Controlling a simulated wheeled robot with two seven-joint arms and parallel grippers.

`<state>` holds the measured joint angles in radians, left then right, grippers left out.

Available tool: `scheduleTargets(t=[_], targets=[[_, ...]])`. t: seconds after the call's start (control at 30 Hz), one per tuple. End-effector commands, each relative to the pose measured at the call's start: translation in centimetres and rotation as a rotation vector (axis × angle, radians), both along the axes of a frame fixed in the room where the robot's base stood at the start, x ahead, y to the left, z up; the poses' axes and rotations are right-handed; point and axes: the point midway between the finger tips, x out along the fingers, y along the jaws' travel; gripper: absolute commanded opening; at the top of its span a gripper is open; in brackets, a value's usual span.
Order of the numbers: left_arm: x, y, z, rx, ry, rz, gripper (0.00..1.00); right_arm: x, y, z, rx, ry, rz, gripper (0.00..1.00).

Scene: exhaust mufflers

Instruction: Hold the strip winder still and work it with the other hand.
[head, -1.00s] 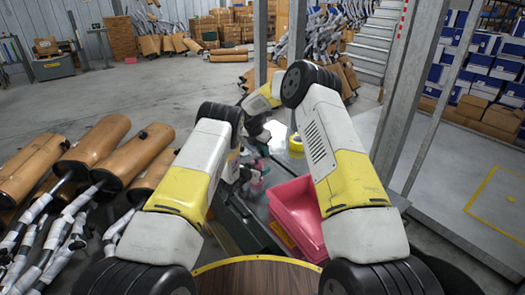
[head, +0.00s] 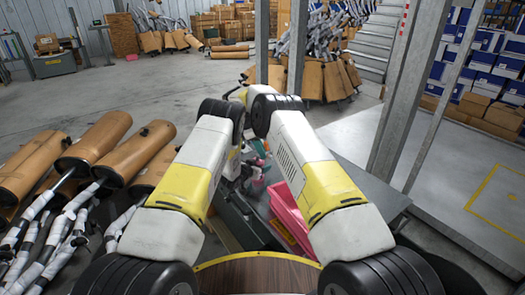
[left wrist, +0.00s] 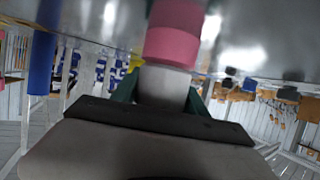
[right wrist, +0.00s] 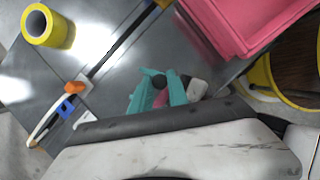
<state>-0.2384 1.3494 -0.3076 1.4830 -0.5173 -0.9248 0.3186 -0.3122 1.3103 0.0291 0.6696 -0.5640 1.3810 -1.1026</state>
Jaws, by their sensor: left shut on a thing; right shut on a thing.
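The strip winder shows in the left wrist view as a pink, rounded body (left wrist: 172,40) with a pale grey part below it. My left gripper (left wrist: 164,90) has its dark green fingers on either side of that pale part and is shut on it. In the right wrist view my right gripper (right wrist: 158,92) has its teal fingers closed around a small pink and dark part of the winder (right wrist: 160,98). In the head view my arms hide most of the winder; only small pink and teal bits show between them.
A pink bin (head: 290,212) stands on the grey table (head: 375,185), close to my right arm. The right wrist view shows a yellow tape roll (right wrist: 60,32) and a tool with orange and blue parts (right wrist: 68,105) on the table. Wrapped mufflers (head: 100,150) lie at the left.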

Motion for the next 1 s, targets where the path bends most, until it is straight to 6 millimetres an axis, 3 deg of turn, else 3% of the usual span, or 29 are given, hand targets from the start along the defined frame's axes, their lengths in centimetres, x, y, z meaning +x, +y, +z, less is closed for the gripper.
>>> scheduleTargets(t=[0.4, 0.93, 0.97, 1.0], targets=[[-0.02, -0.11, 0.07, -0.001, -0.002, -0.002, 0.06, -0.16, 0.42, -0.08, 0.001, -0.004, -0.174, 0.0], [-0.01, -0.13, 0.07, -0.001, -0.002, -0.002, 0.06, -0.28, 0.52, -0.03, 0.002, -0.002, -0.194, 0.0], [-0.01, -0.14, 0.07, -0.001, -0.002, -0.002, 0.06, -0.28, 0.53, -0.04, 0.002, -0.002, -0.193, 0.24], [-0.01, -0.13, 0.07, -0.001, -0.002, -0.002, 0.06, -0.28, 0.53, -0.04, 0.002, -0.002, -0.193, 0.32]])
